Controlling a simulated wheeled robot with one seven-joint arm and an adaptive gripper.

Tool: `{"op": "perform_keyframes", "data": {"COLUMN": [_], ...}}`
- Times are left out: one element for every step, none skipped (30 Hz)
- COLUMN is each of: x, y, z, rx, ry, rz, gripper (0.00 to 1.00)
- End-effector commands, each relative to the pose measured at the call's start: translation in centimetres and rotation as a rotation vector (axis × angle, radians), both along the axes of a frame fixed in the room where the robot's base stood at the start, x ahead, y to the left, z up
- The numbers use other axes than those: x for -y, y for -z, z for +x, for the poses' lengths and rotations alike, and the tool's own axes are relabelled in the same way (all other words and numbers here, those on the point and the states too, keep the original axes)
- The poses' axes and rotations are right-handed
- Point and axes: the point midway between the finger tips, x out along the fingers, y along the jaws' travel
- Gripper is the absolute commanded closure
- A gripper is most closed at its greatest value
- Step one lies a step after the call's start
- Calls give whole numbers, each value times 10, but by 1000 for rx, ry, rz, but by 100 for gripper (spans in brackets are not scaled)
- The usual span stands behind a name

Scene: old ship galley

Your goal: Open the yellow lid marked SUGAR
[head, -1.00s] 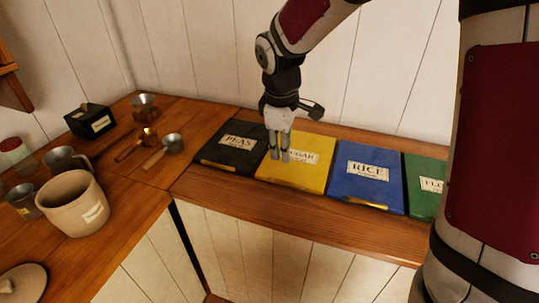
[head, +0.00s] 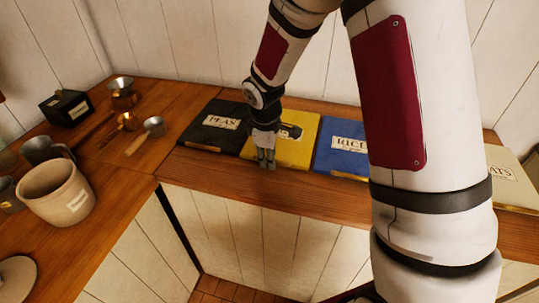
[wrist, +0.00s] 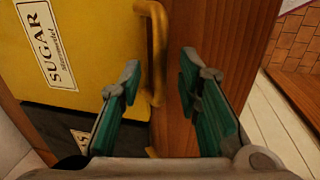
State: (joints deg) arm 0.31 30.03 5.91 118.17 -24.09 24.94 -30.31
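The yellow lid (head: 301,151) lies shut in the counter between the black and blue lids. Its SUGAR label (wrist: 46,45) and its brass handle (wrist: 157,50) along the front edge show in the wrist view. My gripper (head: 266,163) is at the lid's front edge in the head view and covers part of it. In the wrist view my gripper (wrist: 165,95) is open, with one green-padded finger over the yellow lid and the other over the wooden counter edge. The handle lies between the fingers' lines, just ahead of the tips. I cannot tell whether a finger touches it.
The black PEAS lid (head: 213,128) is at left and the blue RICE lid (head: 337,147) at right. A beige pot (head: 57,193), a mug, a black box (head: 66,108) and copper scoops stand on the left counter. The wooden front strip (head: 215,170) is bare.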

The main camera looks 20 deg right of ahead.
Motion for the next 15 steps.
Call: {"op": "perform_keyframes", "data": {"x": [0, 0, 0, 0, 0, 0, 0, 0, 0, 0, 0, 0, 0, 0, 0], "y": [2, 3, 3, 3, 3, 3, 3, 3, 3, 3, 3, 3, 3, 3, 3], "z": [0, 0, 0, 0, 0, 0, 0, 0, 0, 0, 0, 0, 0, 0, 0], "rx": [0, 0, 0, 0, 0, 0, 0, 0, 0, 0, 0, 0, 0, 0, 0], "ry": [0, 0, -1, -1, -1, -1, -1, -1, -1, -1, -1, -1, -1, -1, -1], "rz": [0, 0, 0, 0, 0, 0, 0, 0, 0, 0, 0, 0, 0, 0, 0], "gripper": [69, 69, 69, 69, 69, 69, 69, 69, 69, 73, 80, 89, 96, 100, 100]}}
